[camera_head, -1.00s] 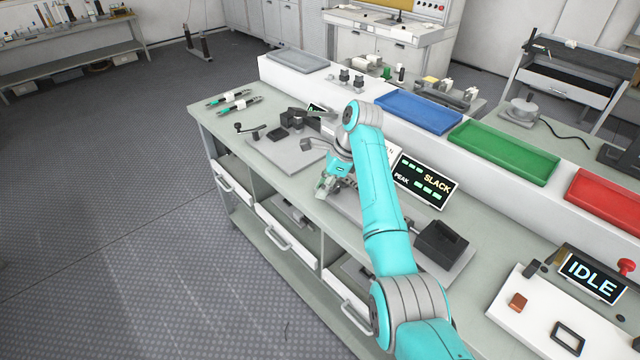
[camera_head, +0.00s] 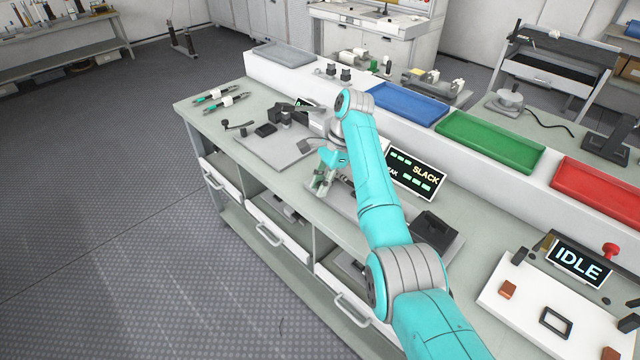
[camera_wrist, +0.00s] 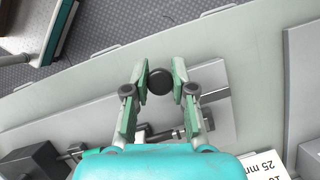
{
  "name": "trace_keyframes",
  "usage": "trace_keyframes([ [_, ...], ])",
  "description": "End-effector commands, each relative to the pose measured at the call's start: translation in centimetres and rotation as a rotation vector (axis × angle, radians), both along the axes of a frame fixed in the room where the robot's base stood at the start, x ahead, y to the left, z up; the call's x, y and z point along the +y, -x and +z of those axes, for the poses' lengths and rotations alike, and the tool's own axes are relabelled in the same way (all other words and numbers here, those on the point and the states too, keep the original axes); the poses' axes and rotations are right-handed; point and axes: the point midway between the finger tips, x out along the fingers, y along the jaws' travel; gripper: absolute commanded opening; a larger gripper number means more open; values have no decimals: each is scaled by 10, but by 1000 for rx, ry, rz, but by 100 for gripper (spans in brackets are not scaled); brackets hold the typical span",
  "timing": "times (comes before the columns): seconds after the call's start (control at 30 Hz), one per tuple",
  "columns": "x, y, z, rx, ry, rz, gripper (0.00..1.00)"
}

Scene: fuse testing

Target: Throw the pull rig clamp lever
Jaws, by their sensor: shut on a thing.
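The clamp lever shows as a round black knob (camera_wrist: 159,81) between my fingertips in the wrist view. My gripper (camera_wrist: 160,83) is shut on this knob, with a green-faced finger on each side. The lever's arm below the knob is mostly hidden. The pull rig's grey base plate (camera_wrist: 222,112) lies under the fingers, with metal rods and a dark block (camera_wrist: 35,163) along it. In the head view my gripper (camera_head: 323,181) is over the rig, beside the display reading SLACK and PEAK (camera_head: 415,174); the knob is too small to tell there.
Left are a grey plate with a crank (camera_head: 270,152) and two pens or probes (camera_head: 222,101). Blue (camera_head: 410,103), green (camera_head: 490,142) and red (camera_head: 605,190) trays line the back ledge. An IDLE display (camera_head: 578,264) stands at right.

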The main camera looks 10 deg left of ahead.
Motion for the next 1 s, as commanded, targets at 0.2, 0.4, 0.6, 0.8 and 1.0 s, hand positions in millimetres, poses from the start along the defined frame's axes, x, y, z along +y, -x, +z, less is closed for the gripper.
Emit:
trace_keyframes([
  [0.2, -1, 0, 0, 1, 2, -1, 0],
  [0.4, -1, 0, 0, 1, 2, -1, 51],
  [0.6, -1, 0, 0, 0, 1, -2, 51],
  [0.8, 0, 0, 0, 0, 1, -7, 51],
  [1.0, 4, 0, -1, 0, 1, -88, 51],
])
